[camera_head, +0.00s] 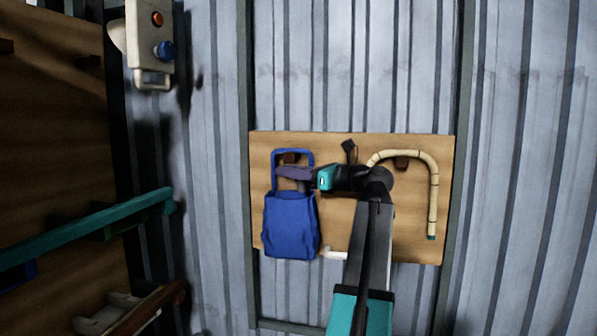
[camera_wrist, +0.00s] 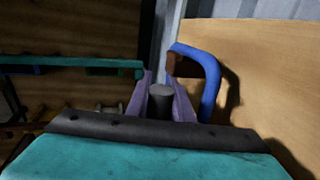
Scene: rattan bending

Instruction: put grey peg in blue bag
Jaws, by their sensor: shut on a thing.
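The blue bag (camera_head: 290,225) hangs by its handle loop from a brown wooden hook (camera_head: 290,158) on the left of a wooden board. In the wrist view its blue handle (camera_wrist: 211,82) curves over the hook, right of my fingers. My gripper (camera_head: 292,173), with purple fingers, is level with the handle loop, above the bag's body. In the wrist view the fingers are shut on the grey peg (camera_wrist: 160,101), a dark grey cylinder with its round end showing. The peg's lower part is hidden. I cannot tell whether it is over the bag's opening.
A bent rattan cane (camera_head: 433,190) hangs from another hook right of my arm. A pale piece (camera_head: 335,254) shows low on the wooden board (camera_head: 395,240). A control box (camera_head: 150,45) with red and blue knobs is at upper left. A teal bar (camera_head: 90,228) juts out at left.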

